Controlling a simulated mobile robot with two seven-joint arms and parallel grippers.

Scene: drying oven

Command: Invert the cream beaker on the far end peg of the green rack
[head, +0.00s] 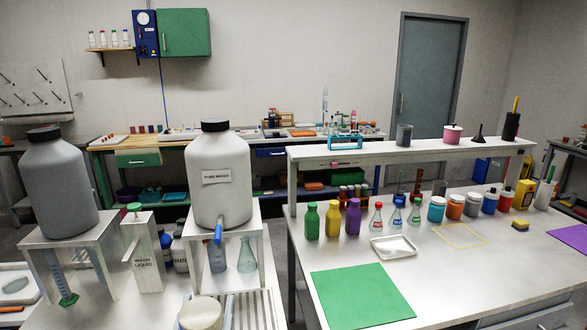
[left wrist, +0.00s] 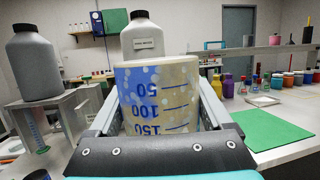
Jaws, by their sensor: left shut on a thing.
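The cream beaker (left wrist: 158,100) fills the middle of the left wrist view, with blue print and a scale of 50, 100 and 150. The numbers read upside down, with 50 uppermost, so it is held bottom up. My left gripper (left wrist: 155,108) is shut on it, one finger on each side. In the head view the beaker (head: 200,312) shows as a cream disc at the bottom edge, with the left gripper (head: 205,318) around it, partly cut off. I cannot make out a green rack with pegs in either view. My right gripper is not in view.
A slatted white drainer (head: 256,312) lies right of the beaker. Behind stand a large white bottle (head: 220,185) with a blue tap, a wash liquid box (head: 143,255) and a grey bottle (head: 58,190). The right bench holds a green mat (head: 360,297), a white tray (head: 393,247) and several bottles.

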